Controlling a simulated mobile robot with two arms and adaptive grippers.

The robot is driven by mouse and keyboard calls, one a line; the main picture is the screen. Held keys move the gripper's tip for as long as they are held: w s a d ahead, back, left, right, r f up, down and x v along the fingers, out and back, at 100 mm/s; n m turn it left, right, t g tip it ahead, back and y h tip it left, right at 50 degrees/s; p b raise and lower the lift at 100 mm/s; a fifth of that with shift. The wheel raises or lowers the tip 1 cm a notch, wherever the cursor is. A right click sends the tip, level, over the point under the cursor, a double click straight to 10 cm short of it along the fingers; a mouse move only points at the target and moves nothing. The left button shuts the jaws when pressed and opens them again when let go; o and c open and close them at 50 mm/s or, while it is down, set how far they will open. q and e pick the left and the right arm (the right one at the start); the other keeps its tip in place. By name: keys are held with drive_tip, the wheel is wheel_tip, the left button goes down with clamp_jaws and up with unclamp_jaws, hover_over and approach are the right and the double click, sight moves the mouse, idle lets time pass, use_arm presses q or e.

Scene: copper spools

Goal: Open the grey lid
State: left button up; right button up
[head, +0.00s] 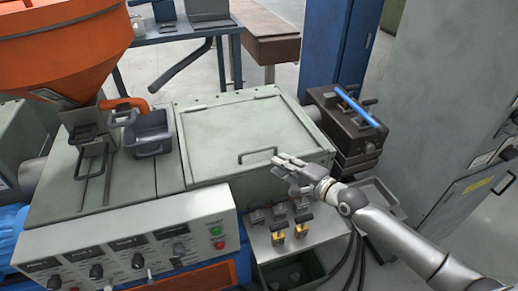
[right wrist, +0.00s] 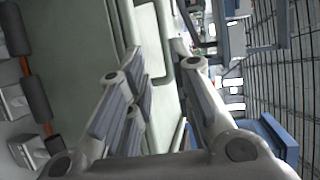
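The grey lid (head: 235,130) is a flat panel on top of the grey machine, lying closed. A thin U-shaped handle (head: 258,152) stands near its front edge. My right gripper (head: 276,160) is at the lid's front edge, just right of the handle. In the right wrist view the gripper (right wrist: 160,55) shows its fingers spread apart, with the handle (right wrist: 166,72) and the lid (right wrist: 145,22) seen through the gap. I cannot tell whether the fingertips reach around the handle. My left gripper is not in view.
A control panel (head: 130,247) with knobs fronts the machine. Small levers (head: 300,231) stand below the lid's front edge. A dark block with a blue bar (head: 357,107) is to the right. An orange hopper (head: 62,45) rises at left. Space above the lid is clear.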

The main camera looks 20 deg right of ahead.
sight(261, 151)
drive_tip(key=x, duration=1.1)
drive_tip(key=shift+d+r, duration=0.1)
drive_tip(key=shift+r, duration=0.2)
clamp_jaws()
